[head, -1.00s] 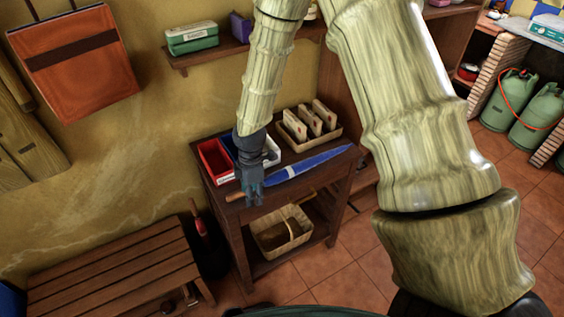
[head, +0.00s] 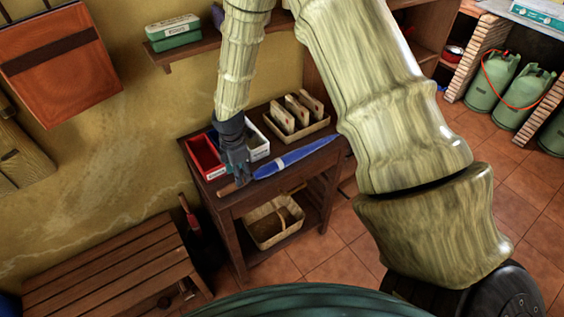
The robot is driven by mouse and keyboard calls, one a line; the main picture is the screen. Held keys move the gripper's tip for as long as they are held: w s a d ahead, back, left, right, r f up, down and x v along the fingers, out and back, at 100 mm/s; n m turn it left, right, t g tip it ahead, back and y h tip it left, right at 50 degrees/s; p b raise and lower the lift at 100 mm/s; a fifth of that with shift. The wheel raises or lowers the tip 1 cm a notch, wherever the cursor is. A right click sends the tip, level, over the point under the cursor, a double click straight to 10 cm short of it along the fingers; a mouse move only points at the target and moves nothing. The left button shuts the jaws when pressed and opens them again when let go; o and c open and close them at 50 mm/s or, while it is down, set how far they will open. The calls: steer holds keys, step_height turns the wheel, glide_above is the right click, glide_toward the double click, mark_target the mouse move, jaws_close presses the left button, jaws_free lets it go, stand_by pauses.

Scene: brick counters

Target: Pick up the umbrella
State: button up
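The umbrella (head: 298,157) lies folded on top of a dark wooden table, with a blue canopy, a pale band and a brown handle at its left end. My gripper (head: 238,183) points down at the umbrella's handle end, beside the left end of the canopy. It hides part of the handle. I cannot tell whether the fingers touch the umbrella, or whether they are open or shut.
The dark table (head: 226,208) also holds a red box (head: 203,157), a white-edged box (head: 258,144) and a tray of upright packets (head: 297,127). A basket (head: 272,222) sits on its lower shelf. A slatted bench (head: 110,270) stands at the left.

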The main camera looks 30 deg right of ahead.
steer(key=shift+w+a+f+p, duration=0.1)
steer(key=shift+f+p, duration=1.2)
steer(key=shift+f, duration=1.25)
jaws_close()
